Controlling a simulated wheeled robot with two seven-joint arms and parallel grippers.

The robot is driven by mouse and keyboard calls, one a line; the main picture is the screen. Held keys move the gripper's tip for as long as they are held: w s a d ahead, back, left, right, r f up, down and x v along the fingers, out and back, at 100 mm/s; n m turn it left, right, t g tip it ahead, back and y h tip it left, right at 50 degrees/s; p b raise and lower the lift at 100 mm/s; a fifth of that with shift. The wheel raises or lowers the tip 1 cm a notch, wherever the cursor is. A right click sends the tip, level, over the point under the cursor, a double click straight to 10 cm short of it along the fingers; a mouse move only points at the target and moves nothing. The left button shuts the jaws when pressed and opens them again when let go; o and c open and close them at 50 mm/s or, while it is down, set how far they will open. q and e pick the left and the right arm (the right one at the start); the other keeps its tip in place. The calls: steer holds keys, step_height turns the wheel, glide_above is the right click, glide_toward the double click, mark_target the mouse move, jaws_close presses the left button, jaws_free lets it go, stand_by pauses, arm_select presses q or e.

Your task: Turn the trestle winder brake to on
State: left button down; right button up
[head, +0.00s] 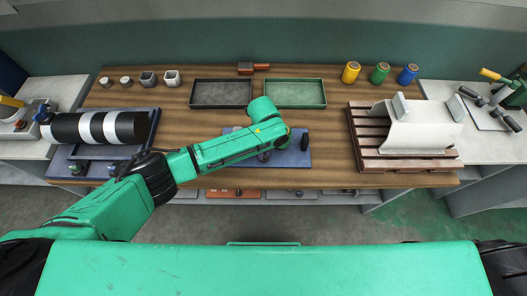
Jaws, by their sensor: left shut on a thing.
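My left arm reaches in from the left. Its wrist hangs over a blue plate (296,158) at the table's middle. My left gripper (264,155) points down below the wrist and shows only in part. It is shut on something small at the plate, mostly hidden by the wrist. A black upright piece (304,141) stands to its right on the plate. A black-and-white banded roll (103,127) lies on a blue-grey base at the left, with small knobs at its front. I cannot tell which part is the winder brake, or its setting. My right gripper is not in view.
Two trays, dark (221,106) and green (295,106), stand at the back. Yellow (351,72), green (380,73) and blue (407,74) cans stand at back right. White curved sheets (420,135) sit on a wooden slatted rack (366,150). Bare tabletop shows between plate and rack.

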arm_select(q)
steer(key=m, duration=0.3)
steer(key=shift+m, duration=0.3)
steer(key=shift+m+b, duration=0.4)
steer(key=shift+m, duration=1.4)
steer(key=c, duration=0.9)
jaws_free()
steer(key=shift+o, duration=0.2)
steer(key=shift+r, duration=0.15)
step_height(320, 180, up, 14)
steer(key=b, duration=0.1)
steer(key=shift+r+b, duration=0.2)
steer(key=shift+b, duration=0.1)
